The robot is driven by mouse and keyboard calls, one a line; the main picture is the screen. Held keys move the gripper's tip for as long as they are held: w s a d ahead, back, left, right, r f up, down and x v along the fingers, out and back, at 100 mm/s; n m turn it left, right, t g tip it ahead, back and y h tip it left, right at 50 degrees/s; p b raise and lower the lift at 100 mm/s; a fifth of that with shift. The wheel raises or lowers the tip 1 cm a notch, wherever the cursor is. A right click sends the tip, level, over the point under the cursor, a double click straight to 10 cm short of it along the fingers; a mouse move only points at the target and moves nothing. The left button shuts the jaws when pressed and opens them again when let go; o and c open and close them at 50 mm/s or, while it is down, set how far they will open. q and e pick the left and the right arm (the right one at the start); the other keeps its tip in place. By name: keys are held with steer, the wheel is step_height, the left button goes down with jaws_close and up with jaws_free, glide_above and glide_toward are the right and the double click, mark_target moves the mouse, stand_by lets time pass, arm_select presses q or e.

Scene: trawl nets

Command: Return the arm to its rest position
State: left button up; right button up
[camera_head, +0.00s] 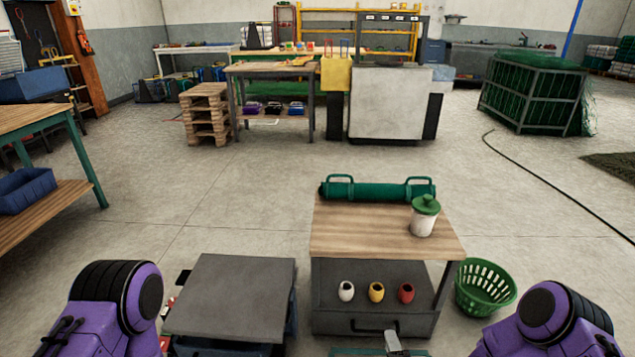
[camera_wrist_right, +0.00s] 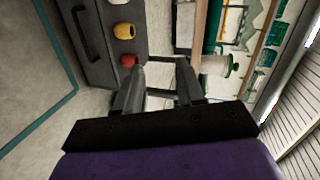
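My right gripper (camera_wrist_right: 160,68) shows in the right wrist view with its two dark fingers apart and nothing between them. In the head view only a small grey part of it (camera_head: 394,341) shows at the bottom edge, in front of the wooden-topped cart (camera_head: 350,237). My purple right arm comes in at the lower right. My purple left arm shows at the lower left, but its gripper is out of view.
A white jar with a green lid (camera_head: 424,217) and a green roll (camera_head: 375,190) are on the cart's top. White (camera_head: 346,291), yellow (camera_head: 376,292) and red (camera_head: 406,293) pots sit on its lower shelf. A green basket (camera_head: 485,288) stands right; a grey-topped stand (camera_head: 232,297) left.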

steer(key=s+d+f+n+g+b, duration=0.3)
steer(key=s+f+n+g+b, duration=0.6)
steer(key=s+f, duration=1.1)
arm_select(q)
step_height(320, 180, down, 23)
steer(key=b, duration=1.4)
arm_select(e)
steer(key=s+d+f+n+g+h, duration=0.1)
steer(key=s+d+f+g+h, duration=0.2)
steer(key=s+d+f, duration=0.65)
arm_select(q)
step_height(320, 180, up, 38)
steer(key=p, duration=3.8)
steer(key=shift+w, duration=0.35)
arm_select(e)
step_height(320, 180, up, 39)
steer(key=shift+a, duration=0.45)
steer(key=shift+w, duration=0.1)
